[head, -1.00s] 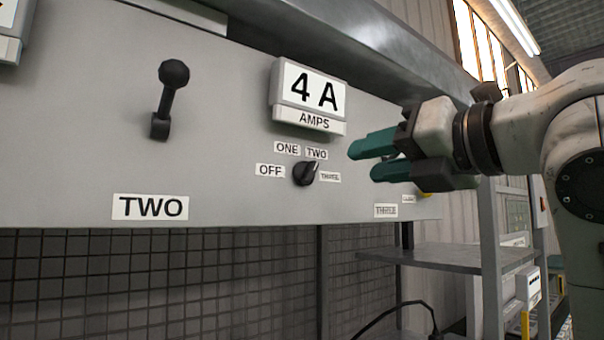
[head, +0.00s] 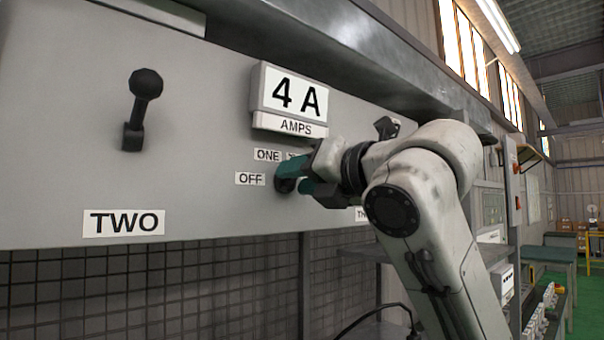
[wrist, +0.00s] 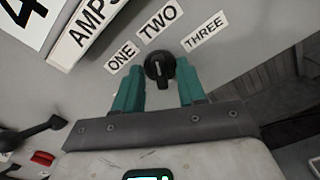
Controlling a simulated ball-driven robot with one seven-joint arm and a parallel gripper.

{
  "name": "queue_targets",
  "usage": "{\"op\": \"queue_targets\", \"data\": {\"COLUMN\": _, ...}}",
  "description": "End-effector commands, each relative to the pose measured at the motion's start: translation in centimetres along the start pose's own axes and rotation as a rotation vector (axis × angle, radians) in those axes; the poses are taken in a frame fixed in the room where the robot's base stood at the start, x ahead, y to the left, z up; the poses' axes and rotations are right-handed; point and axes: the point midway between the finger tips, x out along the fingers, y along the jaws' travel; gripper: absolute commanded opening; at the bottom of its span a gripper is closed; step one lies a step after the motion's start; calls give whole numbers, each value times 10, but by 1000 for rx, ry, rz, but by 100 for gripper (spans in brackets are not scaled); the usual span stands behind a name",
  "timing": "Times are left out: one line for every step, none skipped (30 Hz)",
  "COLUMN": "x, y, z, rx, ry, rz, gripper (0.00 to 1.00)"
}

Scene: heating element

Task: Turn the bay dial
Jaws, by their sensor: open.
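The bay dial (wrist: 160,68) is a round black knob on the grey panel, below the labels ONE, TWO and THREE. Its pale pointer line appears to aim roughly at TWO (wrist: 157,22). In the head view the dial (head: 284,186) is mostly hidden behind my gripper (head: 294,178). In the wrist view my gripper (wrist: 161,77) is open, its teal fingers to the left and right of the knob. I cannot tell whether either finger touches it. The label OFF (head: 250,179) is left of the dial.
The 4 A AMPS display (head: 293,100) sticks out of the panel just above my gripper. A black lever (head: 139,108) stands at left, above the label TWO (head: 124,223). A metal ledge (head: 340,50) runs above the panel. A wire mesh (head: 150,290) lies below.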

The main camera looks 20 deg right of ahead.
Motion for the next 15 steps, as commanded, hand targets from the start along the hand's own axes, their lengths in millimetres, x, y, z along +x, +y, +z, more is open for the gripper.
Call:
{"op": "queue_targets", "data": {"x": 0, "y": 0, "z": 0, "rx": 0, "ry": 0, "rz": 0, "gripper": 40}}
{"op": "queue_targets", "data": {"x": 0, "y": 0, "z": 0, "rx": 0, "ry": 0, "rz": 0, "gripper": 40}}
{"op": "queue_targets", "data": {"x": 0, "y": 0, "z": 0, "rx": 0, "ry": 0, "rz": 0, "gripper": 40}}
{"op": "queue_targets", "data": {"x": 0, "y": 0, "z": 0, "rx": 0, "ry": 0, "rz": 0, "gripper": 40}}
{"op": "queue_targets", "data": {"x": 0, "y": 0, "z": 0, "rx": 0, "ry": 0, "rz": 0, "gripper": 40}}
{"op": "queue_targets", "data": {"x": 0, "y": 0, "z": 0, "rx": 0, "ry": 0, "rz": 0, "gripper": 38}}
{"op": "queue_targets", "data": {"x": 0, "y": 0, "z": 0, "rx": 0, "ry": 0, "rz": 0, "gripper": 36}}
{"op": "queue_targets", "data": {"x": 0, "y": 0, "z": 0, "rx": 0, "ry": 0, "rz": 0, "gripper": 33}}
{"op": "queue_targets", "data": {"x": 0, "y": 0, "z": 0, "rx": 0, "ry": 0, "rz": 0, "gripper": 29}}
{"op": "queue_targets", "data": {"x": 0, "y": 0, "z": 0, "rx": 0, "ry": 0, "rz": 0, "gripper": 26}}
{"op": "queue_targets", "data": {"x": 0, "y": 0, "z": 0, "rx": 0, "ry": 0, "rz": 0, "gripper": 23}}
{"op": "queue_targets", "data": {"x": 0, "y": 0, "z": 0, "rx": 0, "ry": 0, "rz": 0, "gripper": 19}}
{"op": "queue_targets", "data": {"x": 0, "y": 0, "z": 0, "rx": 0, "ry": 0, "rz": 0, "gripper": 16}}
{"op": "queue_targets", "data": {"x": 0, "y": 0, "z": 0, "rx": 0, "ry": 0, "rz": 0, "gripper": 14}}
{"op": "queue_targets", "data": {"x": 0, "y": 0, "z": 0, "rx": 0, "ry": 0, "rz": 0, "gripper": 10}}
